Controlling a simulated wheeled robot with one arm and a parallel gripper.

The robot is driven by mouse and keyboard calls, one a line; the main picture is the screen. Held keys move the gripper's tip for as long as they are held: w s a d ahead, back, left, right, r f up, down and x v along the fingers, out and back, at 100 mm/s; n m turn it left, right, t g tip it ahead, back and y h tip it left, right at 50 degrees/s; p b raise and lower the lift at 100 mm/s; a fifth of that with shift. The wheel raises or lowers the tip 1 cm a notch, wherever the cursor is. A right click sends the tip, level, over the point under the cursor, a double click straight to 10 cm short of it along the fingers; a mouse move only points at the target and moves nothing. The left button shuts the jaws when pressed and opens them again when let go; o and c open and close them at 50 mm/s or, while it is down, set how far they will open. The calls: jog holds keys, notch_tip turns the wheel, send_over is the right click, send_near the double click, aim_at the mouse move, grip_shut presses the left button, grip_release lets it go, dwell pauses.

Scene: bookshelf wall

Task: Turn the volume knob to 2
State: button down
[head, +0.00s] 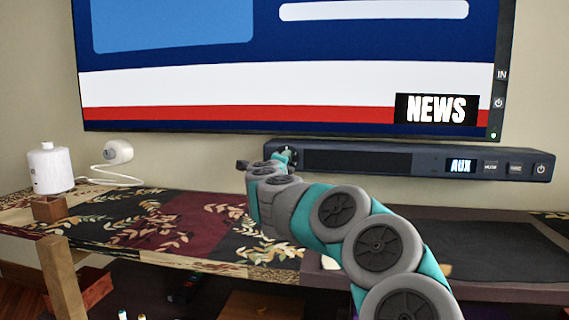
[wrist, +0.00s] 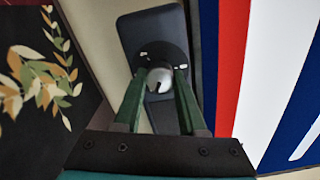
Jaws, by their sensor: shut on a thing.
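The volume knob (wrist: 158,78) is a small silver knob on a round black dial at the end of the dark soundbar (wrist: 150,32). A dark notch shows on its face; the small white marks around it are too small to read. My gripper (wrist: 161,76) has its two green fingers on either side of the knob and is shut on it. In the head view, my gripper (head: 281,158) is at the left end of the soundbar (head: 400,161), and the knob is mostly hidden behind it.
A large TV (head: 290,85) showing NEWS hangs just above the soundbar. A patterned cloth (head: 130,228) covers the shelf below.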

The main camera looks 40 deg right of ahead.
jog(key=shift+f, duration=0.15)
jog(key=shift+c, duration=2.4)
grip_release()
jog(key=shift+s, duration=0.15)
jog(key=v, duration=0.7)
jog(key=shift+s+a, duration=0.15)
jog(key=shift+a, duration=0.15)
